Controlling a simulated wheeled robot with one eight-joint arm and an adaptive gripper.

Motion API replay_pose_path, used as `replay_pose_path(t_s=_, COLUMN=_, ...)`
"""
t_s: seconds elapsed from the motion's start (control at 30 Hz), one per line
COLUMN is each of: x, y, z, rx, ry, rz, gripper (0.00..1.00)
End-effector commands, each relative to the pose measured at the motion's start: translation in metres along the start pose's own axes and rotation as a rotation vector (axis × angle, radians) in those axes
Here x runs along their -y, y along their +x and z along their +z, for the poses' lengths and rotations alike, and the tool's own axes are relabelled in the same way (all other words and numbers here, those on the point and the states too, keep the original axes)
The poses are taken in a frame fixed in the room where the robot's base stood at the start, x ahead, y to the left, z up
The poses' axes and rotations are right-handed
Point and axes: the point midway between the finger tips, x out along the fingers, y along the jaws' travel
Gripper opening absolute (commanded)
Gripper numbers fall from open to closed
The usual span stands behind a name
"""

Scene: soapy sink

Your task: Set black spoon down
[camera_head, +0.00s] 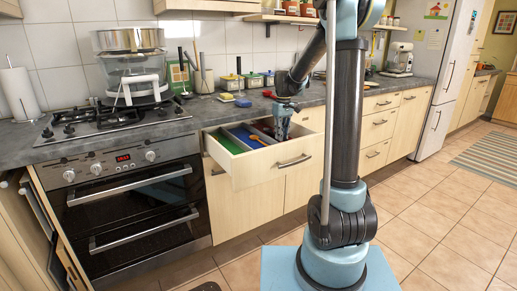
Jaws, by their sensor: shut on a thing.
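My gripper (282,130) points down over the right part of an open drawer (280,163) below the counter. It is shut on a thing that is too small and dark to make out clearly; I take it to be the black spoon. Whether the held thing touches the drawer floor cannot be told. The drawer has compartments with green, blue-grey and red floors. An orange spoon (257,138) lies in the blue-grey middle one. The red compartment is partly hidden by my gripper.
Left of the drawer are an oven (133,205) and a gas hob (115,118) with a stacked steamer (130,65). Small pots and a yellow sponge (227,97) stand on the counter (215,112).

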Motion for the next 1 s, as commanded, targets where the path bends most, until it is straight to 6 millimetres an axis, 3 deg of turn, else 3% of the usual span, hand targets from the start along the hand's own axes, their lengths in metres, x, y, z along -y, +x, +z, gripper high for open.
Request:
replay_pose_path(t_s=0.43, x=0.092, y=0.000, z=0.001, rx=0.000, ry=-0.003, rz=0.000, gripper=0.00)
replay_pose_path(t_s=0.8, x=0.118, y=0.001, z=0.001, rx=0.000, ry=0.000, rz=0.000, gripper=0.00)
replay_pose_path(t_s=1.0, x=0.118, y=0.028, z=0.000, rx=0.000, ry=0.002, rz=0.000, gripper=0.00)
